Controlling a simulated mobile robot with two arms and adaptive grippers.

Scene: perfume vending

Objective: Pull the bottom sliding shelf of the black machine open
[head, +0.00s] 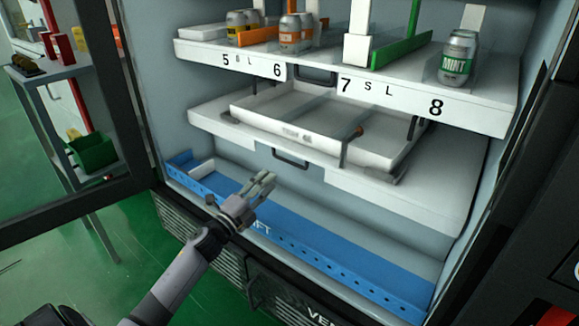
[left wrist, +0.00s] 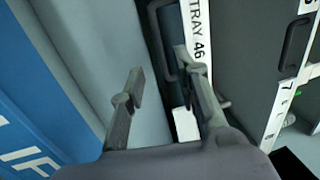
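The bottom sliding shelf (head: 235,133) is a white slab inside the black machine (head: 128,95), below the numbered shelf. It carries a shallow white tray (head: 262,118). A dark loop handle (head: 290,158) hangs at the shelf's front edge; in the left wrist view a dark handle (left wrist: 157,38) shows beyond my fingertips, beside a "TRAY 46" label. My left gripper (head: 268,180) is open and empty, just below and left of the handle in the head view. In the left wrist view the fingers (left wrist: 158,66) are spread apart. I cannot tell whether either finger touches the handle. My right gripper is not in view.
A numbered shelf (head: 225,58) with cans sits above and has its own handle (head: 315,75). A blue lift strip (head: 345,258) runs below my gripper. The machine's open door stands left, with a grey side table (head: 48,75) behind it.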

